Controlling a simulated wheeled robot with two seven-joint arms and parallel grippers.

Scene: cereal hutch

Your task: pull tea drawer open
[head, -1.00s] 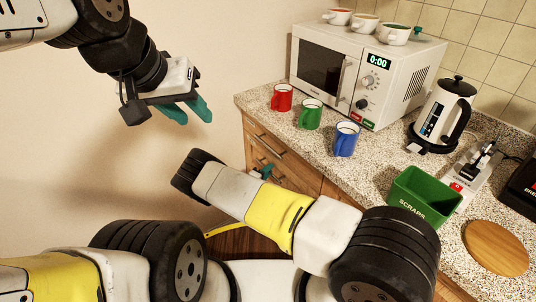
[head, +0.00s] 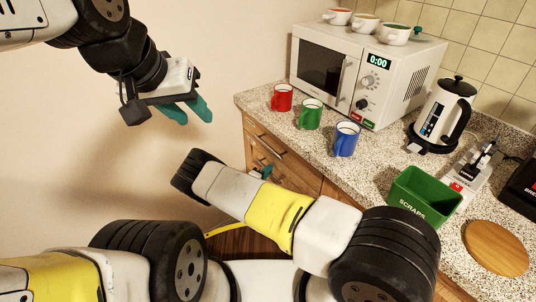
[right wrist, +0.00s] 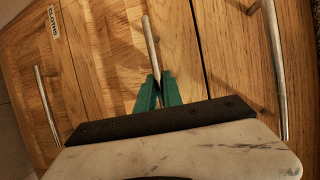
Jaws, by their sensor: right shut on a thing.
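The wooden drawer fronts (head: 290,168) are below the counter at the left end in the head view, partly behind my right arm. In the right wrist view, my right gripper (right wrist: 156,80) has its teal fingers shut on a metal bar handle (right wrist: 150,45) of the middle front (right wrist: 115,55). No tea label is readable on that front, and I cannot tell whether it stands out from its neighbours. My right gripper also shows small in the head view (head: 265,172), mostly hidden by my arm. My left gripper (head: 198,108) is open and empty, high in front of the bare wall.
A front labelled CLOTHS (right wrist: 53,22) and other bar handles (right wrist: 273,65) flank the held one. On the counter (head: 375,160) stand red, green and blue mugs (head: 310,115), a microwave (head: 365,70), a kettle (head: 446,115) and a green scraps bin (head: 424,195).

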